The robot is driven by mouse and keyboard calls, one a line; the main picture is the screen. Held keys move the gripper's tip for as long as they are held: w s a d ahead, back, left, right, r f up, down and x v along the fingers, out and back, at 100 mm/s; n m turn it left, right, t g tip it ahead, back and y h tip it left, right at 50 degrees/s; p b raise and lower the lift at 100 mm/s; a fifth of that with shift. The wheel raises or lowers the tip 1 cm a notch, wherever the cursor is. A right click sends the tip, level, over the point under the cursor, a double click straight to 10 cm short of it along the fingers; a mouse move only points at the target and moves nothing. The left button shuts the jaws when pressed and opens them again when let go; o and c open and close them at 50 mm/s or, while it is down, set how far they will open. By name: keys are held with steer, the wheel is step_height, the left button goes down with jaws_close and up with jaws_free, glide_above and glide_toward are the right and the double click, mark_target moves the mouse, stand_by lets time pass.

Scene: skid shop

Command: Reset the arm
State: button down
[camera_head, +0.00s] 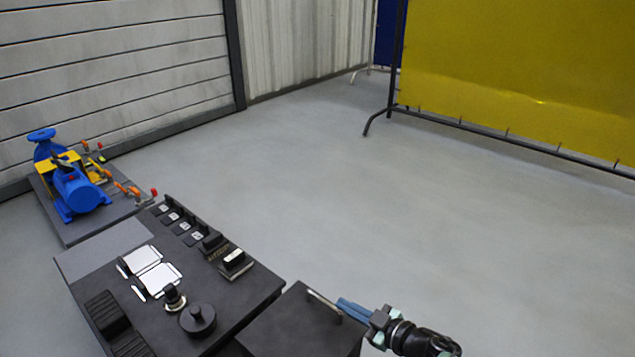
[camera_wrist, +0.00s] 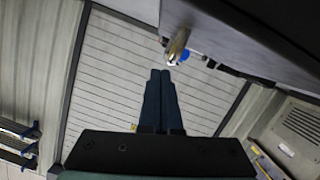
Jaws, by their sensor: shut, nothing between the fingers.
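My gripper (camera_head: 342,304) is at the lower right of the head view, with its blue fingers pointing left. In the wrist view my gripper (camera_wrist: 160,74) shows its two dark blue fingers side by side, shut and empty. In the head view the fingertips lie close to a silver bar handle (camera_head: 322,303) on a black cabinet (camera_head: 290,325). The handle also shows in the wrist view (camera_wrist: 177,46), just beyond the fingertips. I cannot tell whether the fingers touch it; they are not around it.
A black bench (camera_head: 255,293) at the lower left holds white trays, a black knob-like part and several small blocks. A blue pump (camera_head: 77,192) stands on a plate behind it. A yellow screen (camera_head: 510,75) stands at the back right. The grey floor (camera_head: 400,215) is clear.

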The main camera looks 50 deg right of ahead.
steer(key=p+v, duration=0.4)
steer(key=v, duration=0.4)
steer(key=shift+s+r, duration=0.3)
